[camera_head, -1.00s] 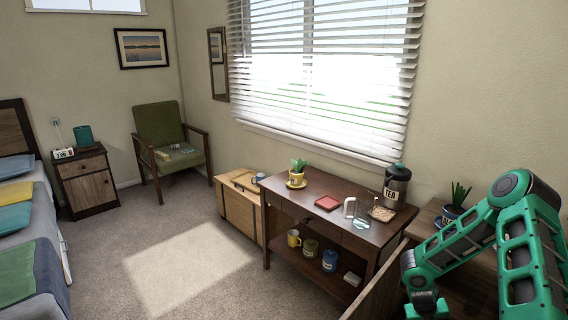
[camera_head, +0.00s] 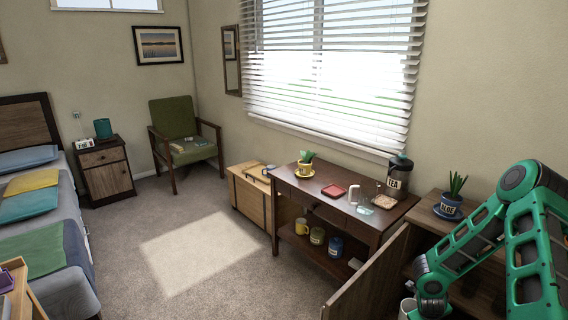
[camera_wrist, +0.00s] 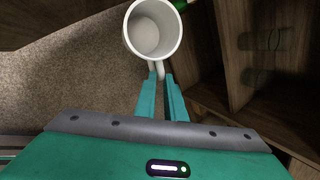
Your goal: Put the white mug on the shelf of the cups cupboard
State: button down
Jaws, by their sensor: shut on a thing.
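The white mug (camera_wrist: 153,30) is in the wrist view, its open top facing the camera and its inside looking empty. My gripper (camera_wrist: 161,78) is shut on the mug's handle. The wooden cupboard (camera_head: 412,243) stands at the right, largely hidden by my arm. In the wrist view its inside (camera_wrist: 215,50) is to the right of the mug, with a dark shelf. The mug is apart from that shelf.
The open cupboard door (camera_head: 368,283) stands out to the left of the mug. An aloe pot (camera_head: 450,206) is on the cupboard top. Dim greenish cylinders (camera_wrist: 265,40) stand inside the cupboard.

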jog(key=w+a+r+n+g+y, duration=0.1)
jog(key=a+r+n+g+y, duration=0.2)
jog(key=a+r+n, duration=0.6)
jog(key=w+a+r+n+g+y, duration=0.1)
jog(key=a+r+n+g+y, duration=0.2)
jog(key=n, duration=2.1)
jog(key=shift+a+r+y, duration=1.7)
jog(key=shift+a+r, duration=2.1)
jog(key=shift+a, duration=0.85)
jog(key=shift+s, duration=0.1)
